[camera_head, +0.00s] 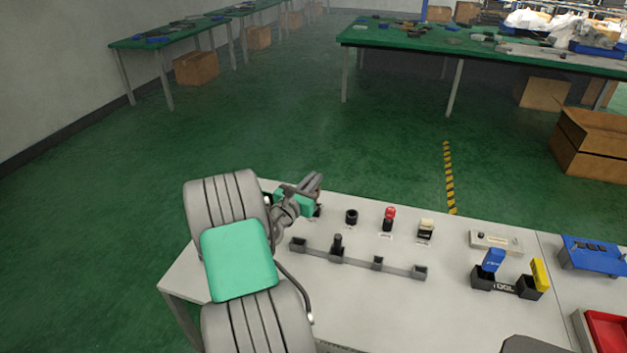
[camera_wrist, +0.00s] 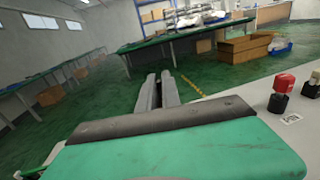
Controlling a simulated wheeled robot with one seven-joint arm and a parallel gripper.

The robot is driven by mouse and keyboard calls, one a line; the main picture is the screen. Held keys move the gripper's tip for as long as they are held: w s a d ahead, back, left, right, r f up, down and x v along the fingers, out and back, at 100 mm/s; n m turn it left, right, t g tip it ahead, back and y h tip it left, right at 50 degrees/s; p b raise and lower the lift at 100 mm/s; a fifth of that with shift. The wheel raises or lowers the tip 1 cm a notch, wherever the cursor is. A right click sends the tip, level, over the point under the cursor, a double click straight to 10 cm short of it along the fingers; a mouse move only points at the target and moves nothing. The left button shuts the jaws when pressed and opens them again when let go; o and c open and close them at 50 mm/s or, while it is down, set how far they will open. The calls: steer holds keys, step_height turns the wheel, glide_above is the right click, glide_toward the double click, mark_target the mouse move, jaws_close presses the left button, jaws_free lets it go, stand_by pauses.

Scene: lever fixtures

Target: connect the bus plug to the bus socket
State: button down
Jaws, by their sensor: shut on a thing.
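My gripper (camera_head: 312,186) is over the back left part of the white table, its fingers pointing up and to the right. Its two grey fingers (camera_wrist: 158,90) are close together in the wrist view. A small brownish thing shows at the fingertips in the head view; I cannot make out its shape. A grey rail (camera_head: 357,257) with several dark sockets lies in front, and a dark peg stands in one socket (camera_head: 337,249). Behind it stand a black round piece (camera_head: 351,216), a red-topped piece (camera_head: 388,219) and a cream-topped piece (camera_head: 425,230). I cannot tell which is the bus plug or bus socket.
A black holder (camera_head: 507,287) carries a blue and a yellow piece at right. A pale box (camera_head: 496,241) is behind it. A blue tray (camera_head: 592,256) and a red bin (camera_head: 607,330) are at the right edge. The table is bare in front of the rail.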

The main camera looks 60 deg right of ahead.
steer(key=shift+f+b, duration=1.3)
steer(key=shift+f, duration=0.85)
steer(key=c, duration=1.5)
jaws_free()
steer(key=a, duration=0.8)
steer(key=shift+w+b, duration=0.15)
steer(key=shift+b, duration=0.25)
steer(key=shift+d, duration=0.1)
